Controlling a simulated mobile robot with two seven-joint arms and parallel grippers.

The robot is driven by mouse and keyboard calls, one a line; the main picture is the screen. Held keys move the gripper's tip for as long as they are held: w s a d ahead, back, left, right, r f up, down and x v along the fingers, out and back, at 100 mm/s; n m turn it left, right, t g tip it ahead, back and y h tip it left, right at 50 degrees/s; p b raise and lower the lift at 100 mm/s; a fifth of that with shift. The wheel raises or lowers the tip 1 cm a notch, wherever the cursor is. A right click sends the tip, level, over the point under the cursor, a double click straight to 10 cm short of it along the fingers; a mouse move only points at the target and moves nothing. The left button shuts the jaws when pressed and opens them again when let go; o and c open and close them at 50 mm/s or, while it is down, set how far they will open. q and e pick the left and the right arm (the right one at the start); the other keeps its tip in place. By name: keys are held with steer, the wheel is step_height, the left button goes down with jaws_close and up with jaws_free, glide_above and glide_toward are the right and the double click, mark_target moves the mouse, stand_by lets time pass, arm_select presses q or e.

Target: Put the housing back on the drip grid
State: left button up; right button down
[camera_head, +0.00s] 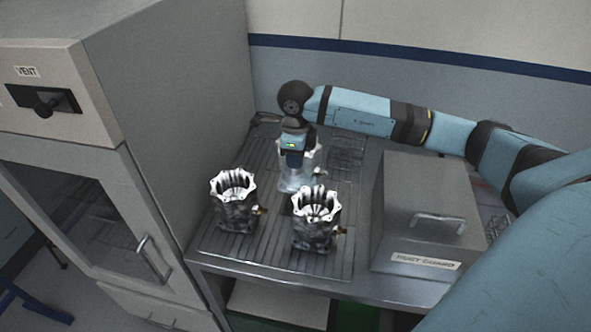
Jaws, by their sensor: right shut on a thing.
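Three machined metal housings stand on the drip grid (257,258), a slatted metal surface on the bench. One housing (233,200) is at the left and another (315,219) is at the front right; both are upright and apart from my gripper. My right gripper (296,160) reaches in from the right and points down at the rear housing (296,180). It is shut on that housing, which is upright at the grid; the gripper hides part of its rim, and I cannot tell whether its base touches the grid. My left gripper is not in view.
A tall grey cabinet (190,100) with a VENT label and a glass door rises close on the left. Bare grid shows between the housings and at the front.

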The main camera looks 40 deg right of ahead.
mark_target(296, 174)
steer(key=shift+f+p, duration=0.4)
steer(key=shift+f, duration=2.25)
steer(key=shift+f, duration=0.15)
steer(key=c, duration=1)
jaws_free()
steer(key=shift+c, duration=0.2)
